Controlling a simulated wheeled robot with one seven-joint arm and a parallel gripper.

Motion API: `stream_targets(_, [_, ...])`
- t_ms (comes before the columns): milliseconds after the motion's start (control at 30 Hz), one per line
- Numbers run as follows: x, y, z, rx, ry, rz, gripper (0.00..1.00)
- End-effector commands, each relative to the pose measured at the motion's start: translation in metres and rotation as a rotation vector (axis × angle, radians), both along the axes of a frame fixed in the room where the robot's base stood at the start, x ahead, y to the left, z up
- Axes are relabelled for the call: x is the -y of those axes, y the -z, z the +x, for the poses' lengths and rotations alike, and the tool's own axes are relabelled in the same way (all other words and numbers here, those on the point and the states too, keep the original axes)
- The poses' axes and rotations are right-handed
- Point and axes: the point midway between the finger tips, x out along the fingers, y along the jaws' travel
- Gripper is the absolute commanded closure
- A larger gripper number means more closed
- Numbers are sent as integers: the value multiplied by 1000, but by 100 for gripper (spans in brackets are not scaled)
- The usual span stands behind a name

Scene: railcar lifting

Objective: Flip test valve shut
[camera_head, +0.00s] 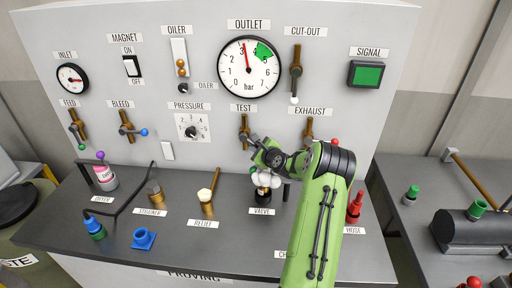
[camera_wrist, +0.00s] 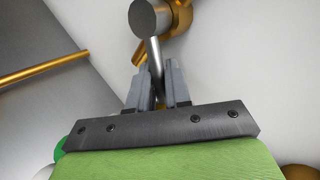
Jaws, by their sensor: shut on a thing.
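The test valve (camera_head: 243,128) is a brass fitting on the upright panel, under the TEST label (camera_head: 243,107). My gripper (camera_head: 256,143) is at its lower right, in front of the panel. In the wrist view, my gripper (camera_wrist: 157,80) is shut on the valve's grey lever (camera_wrist: 155,55), with one finger on each side. The lever slants slightly up to a round grey hub (camera_wrist: 150,17), with brass parts (camera_wrist: 180,18) behind it. The lever's far end is hidden between the fingers. The outlet gauge (camera_head: 249,67) above has its needle a little left of the top.
The exhaust valve (camera_head: 308,128) is just right of my gripper, partly behind my arm. The bench below holds a valve piece with white knobs (camera_head: 265,179), the brass relief piece (camera_head: 207,201) and a red fitting (camera_head: 355,207). The pressure dial (camera_head: 192,128) is to the left.

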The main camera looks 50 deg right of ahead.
Motion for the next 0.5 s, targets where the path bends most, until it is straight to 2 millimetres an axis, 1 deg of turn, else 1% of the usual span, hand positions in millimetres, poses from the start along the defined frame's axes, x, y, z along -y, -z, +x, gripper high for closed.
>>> stream_targets(267, [2,-8,-3,-89,-2,-70,100])
stream_targets(500, [5,-18,-6,-233,-1,-186,100])
